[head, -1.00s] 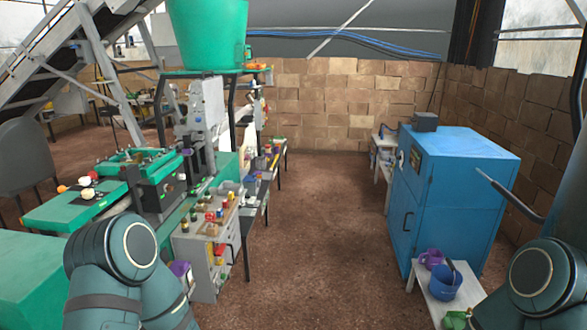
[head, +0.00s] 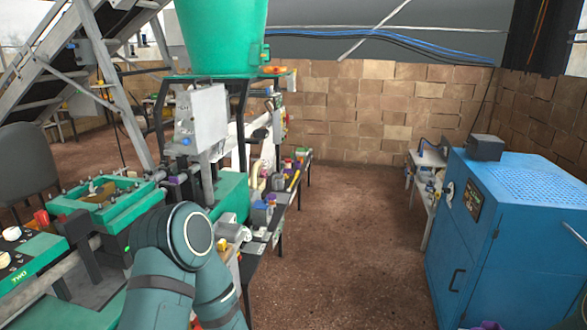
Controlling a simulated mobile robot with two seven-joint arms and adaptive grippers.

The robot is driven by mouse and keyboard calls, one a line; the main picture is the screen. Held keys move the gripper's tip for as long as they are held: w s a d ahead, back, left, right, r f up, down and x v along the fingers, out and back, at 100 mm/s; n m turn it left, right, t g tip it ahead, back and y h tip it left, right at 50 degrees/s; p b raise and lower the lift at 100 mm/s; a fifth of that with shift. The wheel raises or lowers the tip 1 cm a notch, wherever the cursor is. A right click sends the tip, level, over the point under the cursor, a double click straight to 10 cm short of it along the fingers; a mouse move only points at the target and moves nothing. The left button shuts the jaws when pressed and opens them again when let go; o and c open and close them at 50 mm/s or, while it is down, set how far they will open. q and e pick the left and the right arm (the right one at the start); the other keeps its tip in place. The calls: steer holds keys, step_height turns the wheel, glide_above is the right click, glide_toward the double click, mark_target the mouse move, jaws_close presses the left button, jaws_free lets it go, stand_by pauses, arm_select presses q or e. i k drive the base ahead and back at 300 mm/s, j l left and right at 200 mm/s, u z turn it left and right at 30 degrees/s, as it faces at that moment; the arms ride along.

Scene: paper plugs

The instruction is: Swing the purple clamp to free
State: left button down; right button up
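I cannot pick out the purple clamp for sure. A small purple part (head: 271,199) shows among the items on the bench beside the green machine, too small to identify. The green machine (head: 235,197) stands at left centre, with a grey upright housing (head: 203,117) and a green open-topped tray (head: 108,203). My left arm's elbow covers part of the machine's front and the near bench. Neither of my grippers is in the picture, so I cannot see whether they hold anything.
A large green bin (head: 220,35) sits on a dark frame above the machine. A blue cabinet (head: 505,230) stands at the right, with a grey shelf table (head: 428,180) behind it. The brown floor (head: 340,240) between is clear up to the brick wall (head: 350,115).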

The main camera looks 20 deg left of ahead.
mark_target(174, 181)
steer(key=i+u, duration=0.1)
steer(key=i, duration=0.65)
steer(key=i+l, duration=0.1)
steer(key=i, duration=0.6)
steer(key=i+j+z, duration=0.1)
steer(key=i+z, duration=0.3)
steer(key=i+j+z, duration=0.15)
steer(key=z, duration=6.65)
steer(key=k, duration=0.05)
